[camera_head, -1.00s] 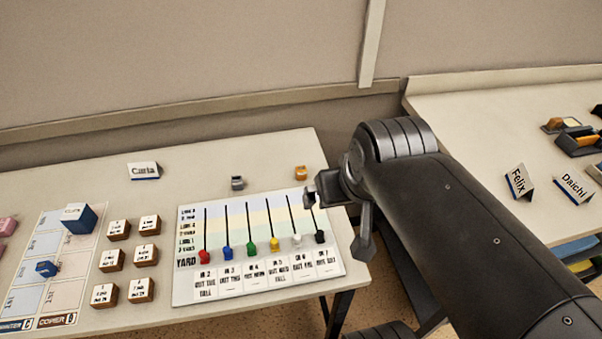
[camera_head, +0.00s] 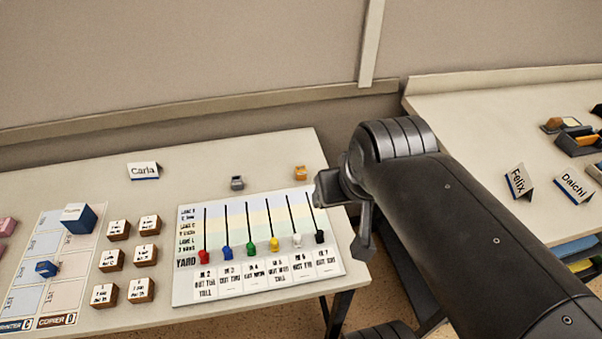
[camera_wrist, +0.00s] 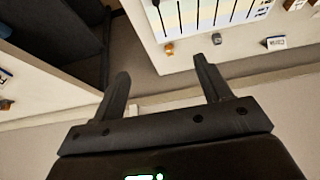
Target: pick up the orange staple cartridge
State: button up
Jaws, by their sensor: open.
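The orange staple cartridge (camera_head: 300,172) sits on the table near its right back edge, just behind the lane board. It also shows in the wrist view (camera_wrist: 169,48), small, beyond and between my fingertips. A grey cartridge-like piece (camera_head: 237,183) lies to its left, also seen in the wrist view (camera_wrist: 216,39). My gripper (camera_wrist: 160,72) is open and empty, with its two fingers spread. In the head view my gripper (camera_head: 335,205) is at the table's right edge, right of and nearer than the orange cartridge, partly hidden by my arm.
The lane board (camera_head: 255,285) with several coloured pegs lies in front of the cartridges. A "Carla" name card (camera_head: 144,171) stands at the back left. Several wooden blocks (camera_head: 118,230) sit left of the board. A second table (camera_head: 470,120) stands right, across a gap.

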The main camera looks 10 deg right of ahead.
jog(key=c, duration=0.3)
jog(key=g, duration=0.1)
send_over(301, 169)
jog(key=s, duration=0.4)
notch_tip(301, 169, down, 17)
jog(key=x, duration=0.7)
jog(key=shift+w, duration=0.1)
jog(key=shift+s+x, duration=0.15)
jog(key=shift+x, duration=1.1)
jog(key=shift+s+x, duration=0.1)
jog(key=shift+x, duration=1.15)
jog(key=shift+f, duration=0.15)
